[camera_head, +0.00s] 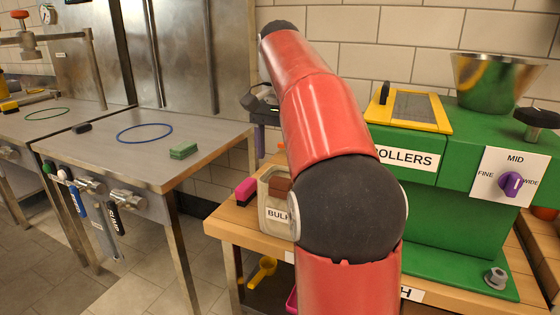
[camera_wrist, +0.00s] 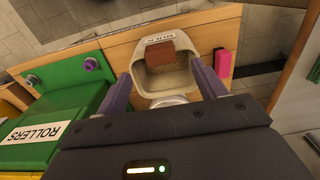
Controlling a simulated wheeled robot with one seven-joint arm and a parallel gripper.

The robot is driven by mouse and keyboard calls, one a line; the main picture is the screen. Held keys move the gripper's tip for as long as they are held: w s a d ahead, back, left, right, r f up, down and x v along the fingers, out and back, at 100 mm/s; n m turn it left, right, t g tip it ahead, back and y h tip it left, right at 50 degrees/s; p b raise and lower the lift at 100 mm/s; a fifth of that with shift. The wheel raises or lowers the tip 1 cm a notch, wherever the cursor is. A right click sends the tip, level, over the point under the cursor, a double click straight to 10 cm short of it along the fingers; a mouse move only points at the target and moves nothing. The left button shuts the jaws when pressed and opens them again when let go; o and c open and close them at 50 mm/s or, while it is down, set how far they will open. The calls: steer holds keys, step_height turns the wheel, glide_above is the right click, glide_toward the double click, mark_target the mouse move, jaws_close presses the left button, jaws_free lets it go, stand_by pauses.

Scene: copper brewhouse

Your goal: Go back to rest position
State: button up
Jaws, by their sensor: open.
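My gripper (camera_wrist: 165,90) is open in the wrist view, its two purple fingers spread apart with nothing between them that I can see held. Beyond the fingertips is a beige bin (camera_wrist: 150,84) with a brown block (camera_wrist: 162,53) at it. In the head view the bin (camera_head: 274,213), with a label partly reading "BULK", stands on the wooden bench, half hidden behind my red arm. One purple finger of my gripper (camera_head: 260,140) shows left of the arm, above the bin; the rest of it is mostly hidden.
A green machine (camera_head: 440,220) labelled "ROLLERS" stands right of my arm. A pink block (camera_head: 246,191) lies beside the bin. A steel table (camera_head: 100,150) at left carries a green sponge (camera_head: 183,151) and a blue ring (camera_head: 145,133). Floor (camera_head: 130,285) shows between table and bench.

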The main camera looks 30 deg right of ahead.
steer(key=shift+r, duration=0.8)
steer(key=shift+s+a, duration=0.2)
steer(key=shift+a, duration=0.05)
steer(key=s+a+f+n+t, duration=0.2)
steer(key=s+a+f+n, duration=0.3)
steer(key=s+f, duration=0.4)
steer(key=s+a+f+n+t, duration=0.3)
steer(key=s+a+f+n, duration=0.2)
steer(key=s+a+f, duration=0.3)
steer(key=s+f, duration=0.2)
steer(key=shift+s+t, duration=0.3)
